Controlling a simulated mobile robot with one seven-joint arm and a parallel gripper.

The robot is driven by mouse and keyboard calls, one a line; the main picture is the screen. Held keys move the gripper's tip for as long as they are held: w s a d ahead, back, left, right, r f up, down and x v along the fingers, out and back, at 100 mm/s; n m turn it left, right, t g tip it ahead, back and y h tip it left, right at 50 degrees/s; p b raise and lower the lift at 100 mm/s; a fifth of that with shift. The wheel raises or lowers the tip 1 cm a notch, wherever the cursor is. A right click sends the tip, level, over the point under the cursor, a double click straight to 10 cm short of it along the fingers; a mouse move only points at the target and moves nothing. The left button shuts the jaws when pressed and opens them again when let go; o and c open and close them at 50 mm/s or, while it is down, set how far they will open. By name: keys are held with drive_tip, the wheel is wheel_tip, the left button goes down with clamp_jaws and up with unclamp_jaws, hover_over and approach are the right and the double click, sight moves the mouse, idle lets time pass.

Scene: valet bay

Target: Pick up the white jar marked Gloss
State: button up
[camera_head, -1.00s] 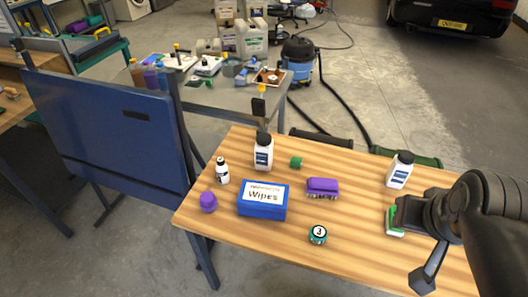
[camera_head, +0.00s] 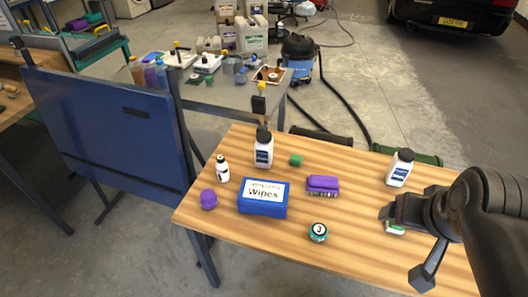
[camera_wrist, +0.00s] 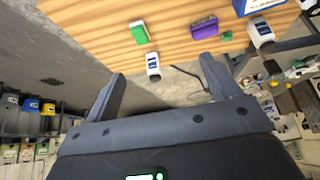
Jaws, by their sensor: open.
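Two white jars with black caps and dark blue labels stand upright on the wooden table. One jar (camera_head: 399,170) is at the right; the other jar (camera_head: 264,152) is at the back, left of centre. I cannot read which is marked Gloss. In the wrist view the right jar (camera_wrist: 153,68) shows between my fingers but beyond them, and the back jar (camera_wrist: 261,35) lies to the right. My gripper (camera_head: 386,213) is open and empty, nearer the table's front than the right jar and apart from it. In the wrist view my gripper (camera_wrist: 162,74) has both fingers spread.
A green-and-white block (camera_head: 395,229) lies partly hidden under my gripper. A purple brush (camera_head: 322,185), green cube (camera_head: 296,160), blue Wipes box (camera_head: 263,207), round green tin (camera_head: 318,232), purple knob (camera_head: 208,199) and small white bottle (camera_head: 222,170) share the table. Bare wood surrounds the right jar.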

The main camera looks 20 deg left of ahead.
drive_tip(key=w+a+r, duration=0.1)
drive_tip(key=w+a, duration=0.1)
drive_tip(key=w, duration=0.4)
drive_tip(key=w+a+r, duration=0.2)
drive_tip(key=w+a, duration=0.1)
drive_tip(key=w, duration=0.3)
drive_tip(key=n+g, duration=0.1)
hover_over(263, 136)
drive_tip(key=s, duration=0.2)
wheel_tip(263, 136, down, 20)
drive_tip(key=shift+s+d+f, duration=0.1)
drive_tip(key=shift+d+f, duration=0.05)
drive_tip(key=x, duration=0.4)
drive_tip(key=shift+f, duration=0.3)
drive_tip(key=shift+s+x, duration=0.15)
drive_tip(key=shift+x, duration=1.2)
drive_tip(key=shift+s+x, duration=0.2)
drive_tip(key=shift+x, duration=1.2)
drive_tip(key=shift+f, duration=0.1)
